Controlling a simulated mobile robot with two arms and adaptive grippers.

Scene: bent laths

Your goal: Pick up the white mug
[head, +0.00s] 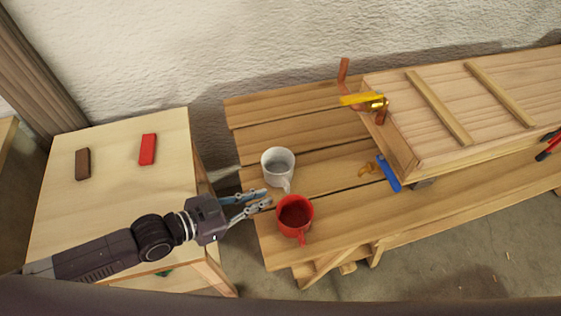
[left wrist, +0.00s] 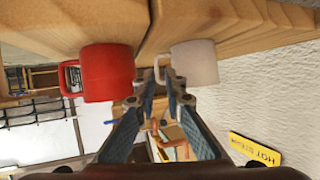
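The white mug (head: 278,167) stands upright on the slatted wooden bench, its handle toward the front. It also shows in the left wrist view (left wrist: 197,62), upside down, with its handle near my fingertips. A red mug (head: 295,216) stands just in front of it on the bench. My left gripper (head: 267,197) is open and empty, its fingers pointing right at the bench's left end. The fingertips are left of both mugs, near the gap between them. I cannot tell whether they touch a mug. My right gripper is not in view.
The slatted bench (head: 265,113) carries a large wooden box (head: 440,110) at right, with clamps and a blue tool (head: 388,174) beside it. A pale table (head: 110,170) at left holds a brown block (head: 82,164) and a red block (head: 148,149). A textured wall stands behind.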

